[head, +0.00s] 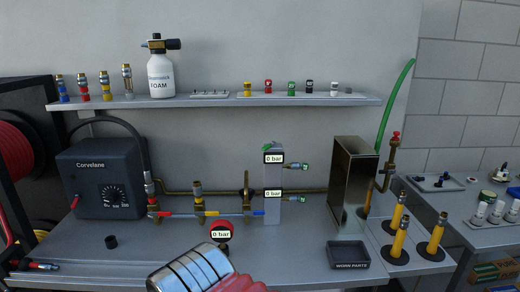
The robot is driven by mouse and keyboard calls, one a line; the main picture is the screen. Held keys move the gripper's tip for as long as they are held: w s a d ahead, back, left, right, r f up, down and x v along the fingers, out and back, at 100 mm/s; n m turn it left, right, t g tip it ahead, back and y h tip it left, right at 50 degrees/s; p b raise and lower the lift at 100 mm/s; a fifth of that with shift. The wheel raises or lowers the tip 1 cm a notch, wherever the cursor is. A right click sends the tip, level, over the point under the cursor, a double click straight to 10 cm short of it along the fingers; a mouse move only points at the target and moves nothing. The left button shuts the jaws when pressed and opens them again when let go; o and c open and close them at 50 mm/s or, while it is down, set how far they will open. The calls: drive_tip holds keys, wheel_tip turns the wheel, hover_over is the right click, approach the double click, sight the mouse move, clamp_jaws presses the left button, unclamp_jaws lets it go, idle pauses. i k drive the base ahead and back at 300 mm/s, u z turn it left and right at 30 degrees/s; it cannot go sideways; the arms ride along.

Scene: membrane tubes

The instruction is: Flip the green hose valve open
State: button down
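A green hose (400,88) rises at the right, curving up from behind a steel box. Next to its lower end stands a brass tap (390,160) with a red handle (396,135). I cannot tell whether this tap is the green hose's valve, or whether it is open or shut. No gripper fingers show. A silver ribbed cylinder (190,270) with red beside it fills the bottom centre, perhaps part of my arm.
The steel box (352,175) stands in front of the hose's lower end. Yellow-bodied nozzles (399,240) stand at the right. A brass pipe with red, yellow and blue levers (210,213) crosses the bench. A black tray (348,254) lies in front. A shelf (215,101) holds a foam bottle.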

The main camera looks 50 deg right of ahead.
sight(269, 146)
drive_tip(key=u, duration=0.05)
drive_tip(key=i, duration=1)
drive_tip(key=z, duration=0.05)
